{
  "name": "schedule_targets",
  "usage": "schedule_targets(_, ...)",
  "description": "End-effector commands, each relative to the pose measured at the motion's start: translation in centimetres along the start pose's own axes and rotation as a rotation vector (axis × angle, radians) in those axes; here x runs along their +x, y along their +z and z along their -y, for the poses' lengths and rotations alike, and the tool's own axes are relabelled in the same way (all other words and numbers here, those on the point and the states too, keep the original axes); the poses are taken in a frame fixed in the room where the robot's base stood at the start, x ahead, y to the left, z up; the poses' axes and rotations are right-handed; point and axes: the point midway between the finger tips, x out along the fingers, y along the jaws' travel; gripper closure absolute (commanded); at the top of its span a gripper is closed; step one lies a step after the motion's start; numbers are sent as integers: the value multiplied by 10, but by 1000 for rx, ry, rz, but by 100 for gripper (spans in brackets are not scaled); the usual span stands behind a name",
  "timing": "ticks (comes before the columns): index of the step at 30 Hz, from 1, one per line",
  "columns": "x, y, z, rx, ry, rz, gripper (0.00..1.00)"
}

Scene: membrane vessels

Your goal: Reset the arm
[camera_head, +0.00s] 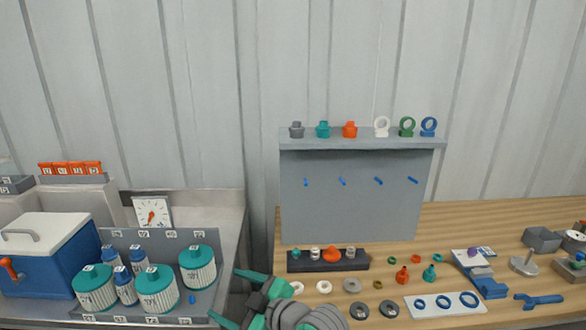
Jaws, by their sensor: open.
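My gripper (232,297) is at the bottom of the head view, in front of the gap between the grey counter and the wooden table. Its two green fingers point left and are spread wide apart, with nothing seen between them. My grey arm enters from the bottom edge, in front of the table's left front corner. The finger tips are near the right end of the grey tray (205,307) with the white, teal-lidded vessels (198,272). I cannot tell whether the lower finger touches the tray.
A blue and white cooler (48,262) and a dial gauge (152,212) stand on the left counter. A grey shelf board (350,200) stands on the wooden table (480,222). Rings, fittings, a dark rack (300,266) and a blue wrench (538,299) lie there. The table's back right is clear.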

Motion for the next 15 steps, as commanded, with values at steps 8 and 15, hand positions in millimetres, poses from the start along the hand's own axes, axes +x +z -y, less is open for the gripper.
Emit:
schedule_targets(8, 15, -8, 6, 250, 189, -189, 26)
schedule_targets(15, 14, 12, 18, 461, 349, -284, 26)
